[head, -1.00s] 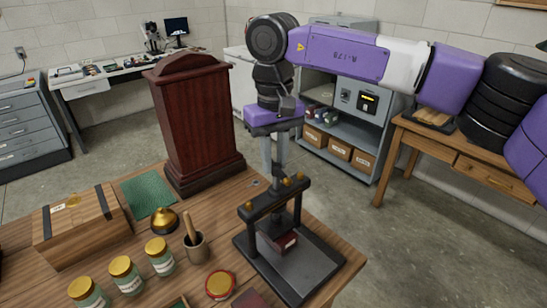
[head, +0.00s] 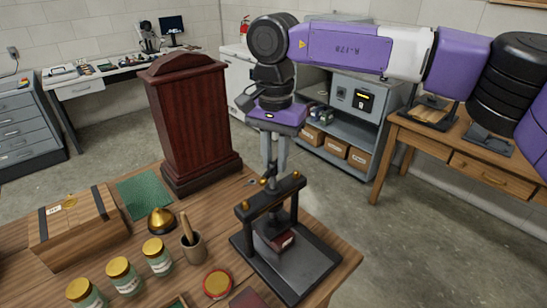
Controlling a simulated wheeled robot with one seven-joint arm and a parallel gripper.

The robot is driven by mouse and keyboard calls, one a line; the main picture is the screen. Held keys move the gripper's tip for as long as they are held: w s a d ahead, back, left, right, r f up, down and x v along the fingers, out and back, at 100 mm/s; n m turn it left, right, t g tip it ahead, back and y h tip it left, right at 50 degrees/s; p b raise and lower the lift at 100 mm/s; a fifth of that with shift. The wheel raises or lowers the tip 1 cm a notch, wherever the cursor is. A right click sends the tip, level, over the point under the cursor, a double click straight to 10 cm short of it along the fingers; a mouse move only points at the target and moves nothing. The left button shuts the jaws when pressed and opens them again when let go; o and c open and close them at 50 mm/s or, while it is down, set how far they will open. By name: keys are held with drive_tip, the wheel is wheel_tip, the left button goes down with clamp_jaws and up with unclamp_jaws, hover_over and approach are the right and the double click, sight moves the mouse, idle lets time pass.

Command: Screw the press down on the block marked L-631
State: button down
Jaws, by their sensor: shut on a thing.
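The press (head: 262,204) is a black frame with brass knobs on its crossbar and a grey base plate (head: 305,268), near the right edge of the wooden table. A small dark red block (head: 283,241) with a pale label lies under its screw, between the posts. The label is too small to read, and whether the pressing plate touches the block is hard to tell. My gripper (head: 273,172) points down over the crossbar. Its grey fingers are shut on the top of the press screw (head: 271,181), whose grip is mostly hidden between them.
A tall dark red wooden case (head: 190,120) stands close left of my gripper. A wooden box (head: 75,228), brass bell (head: 160,220), mortar with pestle (head: 192,246), several jars (head: 157,256) and a red-rimmed round tin (head: 217,283) fill the table left of the press.

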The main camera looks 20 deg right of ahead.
drive_tip(key=m, duration=0.7)
drive_tip(key=shift+s+d+b, duration=0.2)
drive_tip(key=shift+s+b, duration=0.05)
drive_tip(key=shift+b, duration=0.1)
drive_tip(key=m, duration=0.4)
drive_tip(key=shift+s, duration=0.15)
drive_tip(key=m+b, duration=0.1)
drive_tip(key=m, duration=0.2)
drive_tip(key=shift+s+a+m, duration=0.1)
drive_tip(key=shift+s+m, duration=0.05)
drive_tip(key=shift+m, duration=0.15)
drive_tip(key=m+b, duration=0.1)
drive_tip(key=m, duration=0.2)
drive_tip(key=shift+s+a+m, duration=0.1)
drive_tip(key=shift+s+m, duration=0.05)
drive_tip(key=shift+m, duration=0.15)
drive_tip(key=m, duration=0.2)
drive_tip(key=m+b, duration=0.1)
drive_tip(key=shift+s+a+m, duration=0.1)
drive_tip(key=shift+a+m, duration=0.1)
drive_tip(key=shift+m, duration=0.2)
drive_tip(key=m, duration=0.2)
drive_tip(key=m+b, duration=0.1)
drive_tip(key=m, duration=0.3)
drive_tip(key=shift+a, duration=0.3)
drive_tip(key=shift+r+m+b, duration=0.1)
drive_tip(key=shift+m+b, duration=0.2)
drive_tip(key=shift+m, duration=0.1)
drive_tip(key=c, duration=1.3)
unclamp_jaws()
